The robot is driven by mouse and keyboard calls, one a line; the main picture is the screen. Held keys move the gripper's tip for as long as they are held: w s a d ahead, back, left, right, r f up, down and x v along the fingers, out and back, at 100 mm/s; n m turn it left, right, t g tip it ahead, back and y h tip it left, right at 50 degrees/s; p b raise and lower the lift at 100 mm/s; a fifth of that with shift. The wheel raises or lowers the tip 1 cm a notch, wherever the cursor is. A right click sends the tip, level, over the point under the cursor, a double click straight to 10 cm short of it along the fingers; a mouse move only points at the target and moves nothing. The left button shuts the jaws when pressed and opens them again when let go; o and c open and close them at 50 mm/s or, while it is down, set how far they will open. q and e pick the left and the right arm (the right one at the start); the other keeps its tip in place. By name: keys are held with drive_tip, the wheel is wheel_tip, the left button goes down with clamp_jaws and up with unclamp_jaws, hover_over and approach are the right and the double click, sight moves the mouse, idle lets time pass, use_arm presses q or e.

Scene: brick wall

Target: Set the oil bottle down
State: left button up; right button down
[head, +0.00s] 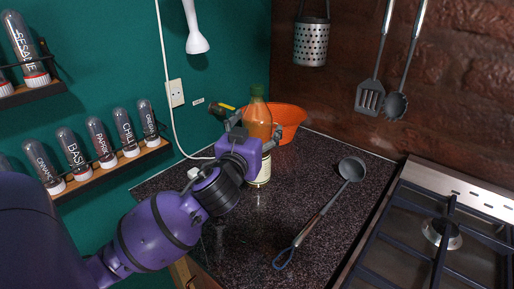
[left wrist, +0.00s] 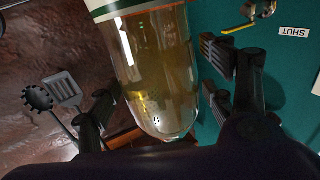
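The oil bottle (head: 257,122) is upright, with a green cap, amber oil and a pale label low down. It is over the dark counter at the back. I cannot tell whether its base touches the counter. My left gripper (head: 233,122) is at its side, and the purple wrist hides part of the bottle's middle. In the left wrist view the bottle (left wrist: 160,75) fills the space between the fingers of the left gripper (left wrist: 162,100). My right gripper is not in view.
An orange bowl (head: 288,121) stands right behind the bottle, near the wall. A ladle (head: 327,205) lies across the counter (head: 240,240) to the right. A gas stove (head: 440,235) adjoins on the right. A spice rack (head: 112,162) hangs at left.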

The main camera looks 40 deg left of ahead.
use_arm(q)
clamp_jaws()
drive_tip(key=shift+r, duration=0.1)
idle(0.3)
